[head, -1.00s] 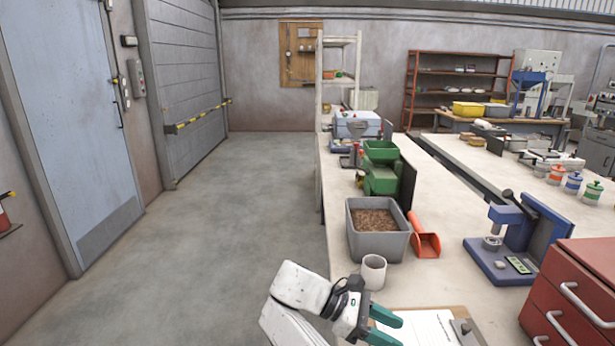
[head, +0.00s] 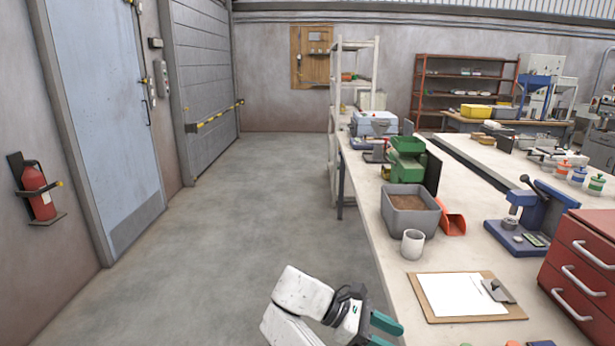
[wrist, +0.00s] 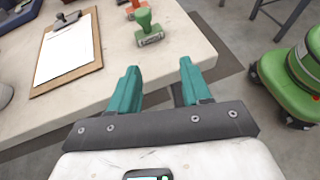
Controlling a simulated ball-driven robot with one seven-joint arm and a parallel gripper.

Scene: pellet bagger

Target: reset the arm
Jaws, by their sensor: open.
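My gripper (head: 384,333) is at the bottom of the head view, at the near left edge of the workbench (head: 382,245). In the wrist view its two teal fingers (wrist: 160,88) are apart with nothing between them. Beyond the fingertips in the wrist view are the bench edge and a green-handled stamp (wrist: 148,30), which stands on the bench apart from the fingers. The clipboard (head: 465,297) with white paper lies on the bench to the right of my gripper, and also shows at the upper left of the wrist view (wrist: 68,50).
A white mug (head: 413,244), a grey bin of brown pellets (head: 410,219) and an orange scoop (head: 452,224) stand along the bench's left side. Red drawers (head: 583,268) stand at right. A fire extinguisher (head: 38,191) hangs on the left wall. The floor (head: 240,220) left of the bench is clear.

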